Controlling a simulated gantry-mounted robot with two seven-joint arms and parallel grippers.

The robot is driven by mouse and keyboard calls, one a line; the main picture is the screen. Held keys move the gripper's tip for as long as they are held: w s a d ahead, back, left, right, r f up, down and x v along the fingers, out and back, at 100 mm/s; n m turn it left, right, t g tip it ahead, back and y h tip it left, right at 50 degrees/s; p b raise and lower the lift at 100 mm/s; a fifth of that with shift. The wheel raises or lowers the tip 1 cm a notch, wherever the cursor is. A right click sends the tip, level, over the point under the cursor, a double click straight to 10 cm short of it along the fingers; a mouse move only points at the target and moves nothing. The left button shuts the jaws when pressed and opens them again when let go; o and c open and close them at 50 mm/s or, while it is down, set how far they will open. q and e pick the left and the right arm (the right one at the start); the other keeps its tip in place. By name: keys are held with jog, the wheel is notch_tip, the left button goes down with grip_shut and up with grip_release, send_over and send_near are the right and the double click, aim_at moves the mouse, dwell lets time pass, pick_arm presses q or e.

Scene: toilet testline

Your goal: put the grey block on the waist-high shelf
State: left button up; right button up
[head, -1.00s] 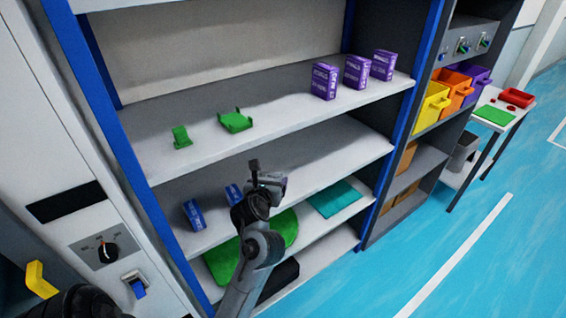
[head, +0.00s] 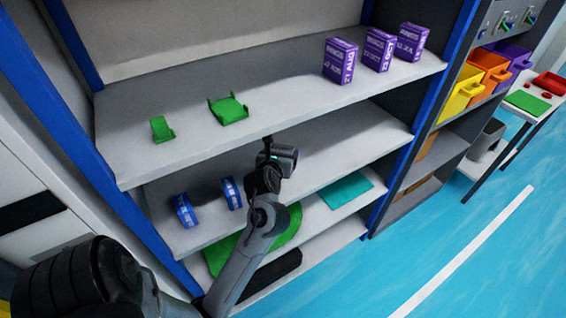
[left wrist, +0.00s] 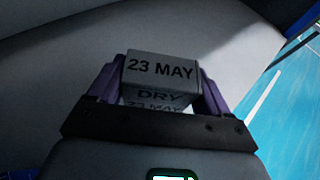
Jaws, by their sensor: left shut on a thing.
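The grey block (left wrist: 160,70) shows in the left wrist view, marked "23 MAY" and "DRY". My left gripper (left wrist: 163,82) is shut on it, with a purple finger on each side. In the head view my left gripper (head: 270,147) is in front of the shelving, just below the front edge of the top visible board (head: 200,140). The block cannot be made out there. My right gripper is not in view.
Several purple boxes (head: 340,60) and two green brackets (head: 228,110) stand on the top visible board. A green piece (head: 285,230) and a teal sheet (head: 345,190) lie on the lower board. The blue post (head: 425,90) bounds the shelving at right. The middle board's right half looks clear.

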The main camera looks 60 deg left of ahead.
pick_arm(q)
notch_tip(320, 180, down, 4)
jog(key=shift+r+b, duration=0.15)
jog(key=shift+b, duration=0.5)
jog(key=shift+f, duration=0.3)
jog(key=shift+w, duration=0.1)
jog(key=shift+f+b, duration=0.2)
jog(key=shift+b, duration=0.15)
jog(key=o, duration=1.2)
jog(key=shift+r, duration=0.1)
